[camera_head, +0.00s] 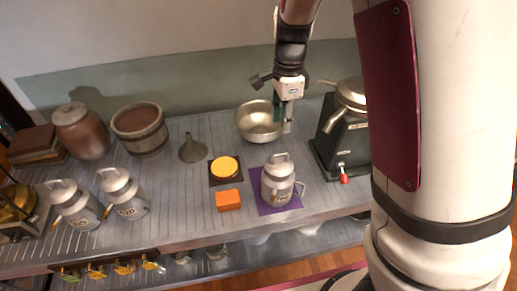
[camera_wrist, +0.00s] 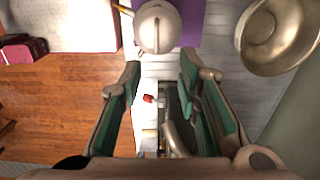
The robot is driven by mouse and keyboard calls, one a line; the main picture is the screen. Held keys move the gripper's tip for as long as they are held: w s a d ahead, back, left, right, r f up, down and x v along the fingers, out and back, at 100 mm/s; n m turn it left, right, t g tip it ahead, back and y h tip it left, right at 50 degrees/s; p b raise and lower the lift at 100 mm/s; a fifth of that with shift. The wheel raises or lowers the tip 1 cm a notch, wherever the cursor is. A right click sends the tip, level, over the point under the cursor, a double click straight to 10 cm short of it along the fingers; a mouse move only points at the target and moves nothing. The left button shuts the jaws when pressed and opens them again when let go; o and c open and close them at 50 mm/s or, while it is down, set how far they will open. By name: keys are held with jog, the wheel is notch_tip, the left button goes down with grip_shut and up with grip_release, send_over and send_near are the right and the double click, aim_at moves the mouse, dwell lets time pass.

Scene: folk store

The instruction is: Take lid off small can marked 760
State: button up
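A small grey metal can (camera_head: 277,190) stands upright on a purple mat (camera_head: 266,206); its orange-dark marking is too small to read surely. Its lid (camera_head: 280,169), with a loop handle on top, sits on it. In the wrist view the lid (camera_wrist: 158,27) shows from above at the top, beyond my fingertips. Two similar lidded cans, one (camera_head: 76,205) and another (camera_head: 123,193), stand at the left of the counter. My gripper (camera_head: 284,122) is above and behind the can on the mat, apart from it. In the wrist view its fingers (camera_wrist: 160,82) are spread and empty.
A metal bowl (camera_head: 259,122) stands behind the can. A green grinder (camera_head: 342,145) with a red knob stands to the right. A yellow disc (camera_head: 225,167), an orange block (camera_head: 228,200) and a funnel (camera_head: 192,150) lie left. The counter's front edge is close to the can.

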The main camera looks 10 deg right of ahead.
send_over(281, 154)
jog(key=f, duration=0.5)
jog(key=w+f, duration=0.1)
jog(key=f, duration=0.2)
jog(key=shift+a, duration=0.1)
jog(key=shift+s+f, duration=0.2)
jog(key=shift+f, duration=1.25)
jog(key=shift+s+f, duration=0.2)
jog(key=shift+f, duration=1.2)
grip_shut()
